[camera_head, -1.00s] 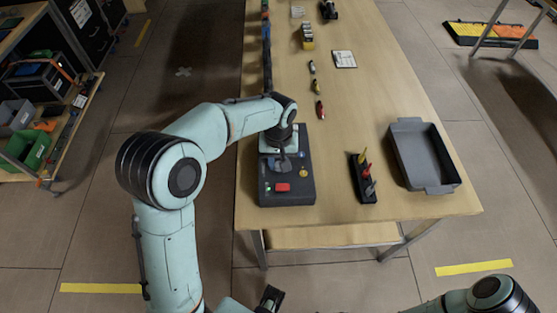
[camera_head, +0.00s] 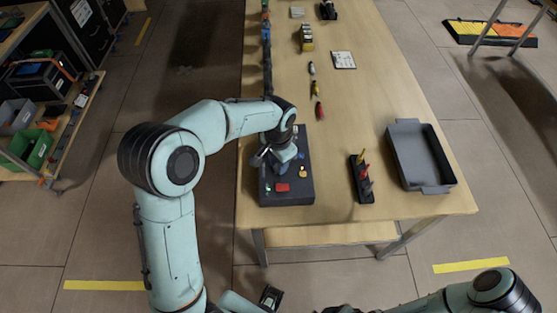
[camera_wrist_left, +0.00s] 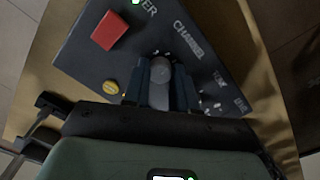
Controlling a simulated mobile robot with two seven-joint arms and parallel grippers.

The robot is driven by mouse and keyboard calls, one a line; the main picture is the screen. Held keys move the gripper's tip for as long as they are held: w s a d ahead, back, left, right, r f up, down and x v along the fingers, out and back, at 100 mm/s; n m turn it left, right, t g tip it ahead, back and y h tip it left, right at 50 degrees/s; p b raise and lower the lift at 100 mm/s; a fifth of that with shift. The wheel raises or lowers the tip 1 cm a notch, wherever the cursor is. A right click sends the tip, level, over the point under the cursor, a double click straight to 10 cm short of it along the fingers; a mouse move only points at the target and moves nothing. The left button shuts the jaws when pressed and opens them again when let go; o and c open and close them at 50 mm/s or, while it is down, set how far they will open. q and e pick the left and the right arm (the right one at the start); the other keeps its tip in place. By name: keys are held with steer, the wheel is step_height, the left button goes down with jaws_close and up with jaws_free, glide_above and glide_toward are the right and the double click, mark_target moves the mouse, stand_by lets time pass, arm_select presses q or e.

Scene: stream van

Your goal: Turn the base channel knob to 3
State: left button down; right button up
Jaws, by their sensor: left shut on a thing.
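The base unit is a dark box (camera_head: 300,192) at the near left corner of the table. It also shows in the wrist view (camera_wrist_left: 90,58), with a white CHANNEL label. My left gripper (camera_head: 281,170) is over the box. In the wrist view its dark fingers (camera_wrist_left: 159,88) are shut on either side of the grey channel knob (camera_wrist_left: 160,72). Small white marks lie around the knob; I cannot read the setting. The knob is hidden in the head view. My right arm shows at the bottom edge; I cannot make out its jaws.
A red button (camera_head: 282,187) and a yellow knob (camera_head: 303,172) sit on the box near the gripper. A black holder (camera_head: 366,196) with coloured tools and a grey tray (camera_head: 432,190) stand to the right. The table's middle right is clear.

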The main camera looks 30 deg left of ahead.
arm_select(q)
steer(key=m+p, duration=0.1)
steer(key=m, duration=0.3)
steer(key=shift+m, duration=0.4)
arm_select(e)
steer(key=shift+w+r, duration=0.35)
steer(key=shift+r, duration=0.3)
arm_select(q)
steer(key=shift+m, duration=0.3)
steer(key=c, duration=0.9)
jaws_free()
step_height(320, 180, up, 13)
steer(key=shift+r+p, duration=0.2)
steer(key=shift+p, duration=0.55)
arm_select(e)
steer(key=shift+w+r, duration=0.6)
steer(key=shift+r, duration=0.35)
steer(key=shift+s, duration=0.1)
